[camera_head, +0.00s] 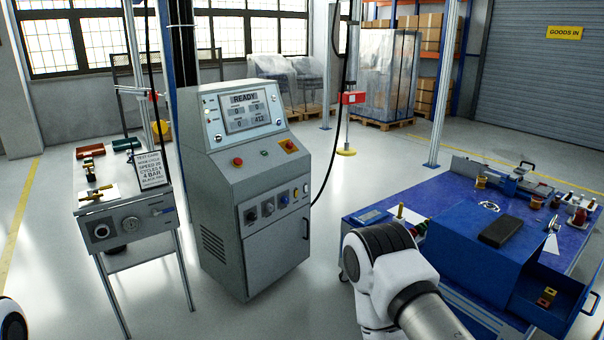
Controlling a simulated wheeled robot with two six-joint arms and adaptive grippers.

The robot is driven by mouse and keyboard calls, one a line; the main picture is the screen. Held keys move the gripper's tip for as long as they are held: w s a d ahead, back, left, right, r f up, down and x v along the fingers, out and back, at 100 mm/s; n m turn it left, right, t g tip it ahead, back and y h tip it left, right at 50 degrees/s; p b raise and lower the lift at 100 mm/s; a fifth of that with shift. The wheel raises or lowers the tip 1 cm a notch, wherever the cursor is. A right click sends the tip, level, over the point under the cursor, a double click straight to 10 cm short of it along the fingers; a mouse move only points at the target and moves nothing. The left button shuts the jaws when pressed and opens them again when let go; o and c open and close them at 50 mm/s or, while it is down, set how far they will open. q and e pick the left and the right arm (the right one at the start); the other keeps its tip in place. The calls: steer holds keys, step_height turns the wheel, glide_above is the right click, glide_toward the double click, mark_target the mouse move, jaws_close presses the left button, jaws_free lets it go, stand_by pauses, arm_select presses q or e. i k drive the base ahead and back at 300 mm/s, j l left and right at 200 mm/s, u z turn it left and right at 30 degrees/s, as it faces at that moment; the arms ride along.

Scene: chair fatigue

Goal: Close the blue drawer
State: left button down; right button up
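The blue drawer (536,312) is at the lower right, pulled out of a blue cabinet (474,265) on the blue-topped bench. A small yellow and red object (546,297) lies inside the drawer. The drawer's lower front is cut off by the picture edge. A white and dark link of my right arm is at the bottom centre, left of the cabinet.
A black block (501,231) lies on the cabinet. The blue bench top (440,197) holds spools and small tools behind it. A grey control console (245,180) stands at centre-left, with a small metal table (128,215) left of it. Open floor lies between console and bench.

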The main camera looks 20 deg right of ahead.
mark_target(534, 277)
steer(key=i+z, duration=0.35)
steer(key=i+j+z, duration=0.1)
steer(key=i+z, duration=0.25)
steer(key=i+j+z, duration=0.15)
steer(key=i+z, duration=0.15)
